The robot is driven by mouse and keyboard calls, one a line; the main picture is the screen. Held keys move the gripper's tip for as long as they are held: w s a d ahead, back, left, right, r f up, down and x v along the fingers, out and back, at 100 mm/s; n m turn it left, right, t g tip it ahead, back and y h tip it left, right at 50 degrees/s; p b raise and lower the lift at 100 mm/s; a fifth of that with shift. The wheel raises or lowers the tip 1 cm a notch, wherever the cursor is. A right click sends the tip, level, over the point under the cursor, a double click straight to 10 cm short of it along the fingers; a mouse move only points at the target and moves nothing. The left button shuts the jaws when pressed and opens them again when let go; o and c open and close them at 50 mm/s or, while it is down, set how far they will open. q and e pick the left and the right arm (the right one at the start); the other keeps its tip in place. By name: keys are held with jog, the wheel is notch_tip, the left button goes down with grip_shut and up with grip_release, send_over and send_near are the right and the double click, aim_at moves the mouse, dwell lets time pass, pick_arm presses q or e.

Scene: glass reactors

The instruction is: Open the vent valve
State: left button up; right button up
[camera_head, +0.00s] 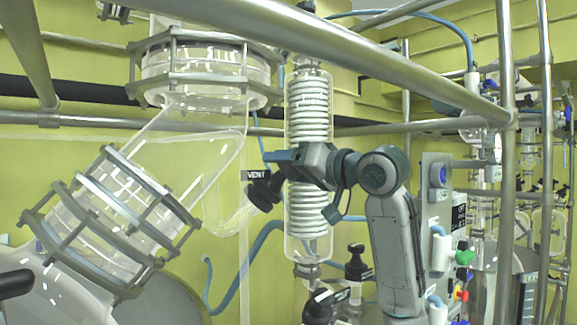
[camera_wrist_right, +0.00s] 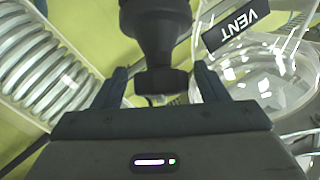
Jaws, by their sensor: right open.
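The vent valve's black knob (camera_head: 265,190) sits beside a small black VENT label (camera_head: 254,174) on clear glass tubing. The VENT label (camera_wrist_right: 229,32) is at upper right there. My right gripper (camera_head: 277,167) is at the knob, reaching in from the right. In the wrist view my right gripper (camera_wrist_right: 160,76) has its fingers apart, one on each side of the knob, with visible gaps.
A glass condenser with a white coil (camera_head: 308,120) stands right behind my right gripper. A metal rail (camera_head: 330,45) crosses above. A flanged glass joint (camera_head: 112,220) is at lower left. Other black knobs (camera_head: 357,262) stand below. A control panel (camera_head: 437,205) is at right.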

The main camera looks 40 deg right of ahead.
jog(key=c, duration=1)
jog(key=shift+f+n+y+b, duration=0.1)
jog(key=shift+n+y+b, duration=0.8)
jog(key=shift+n+y, duration=0.65)
jog(key=n+g+y, duration=0.1)
jog(key=n+y, duration=0.2)
jog(key=n, duration=0.1)
jog(key=shift+g+b, duration=0.3)
jog(key=shift+b, duration=0.1)
jog(key=n+g+y, duration=0.1)
jog(key=n+y, duration=0.1)
jog(key=n+g+y, duration=0.2)
jog(key=n, duration=0.1)
jog(key=shift+a+r+n, duration=0.1)
jog(key=shift+r+n, duration=0.1)
jog(key=shift+n, duration=0.05)
jog(key=shift+n+g+y, duration=1.05)
jog(key=shift+n+g, duration=0.95)
jog(key=shift+n, duration=0.5)
jog(key=shift+n+g, duration=0.4)
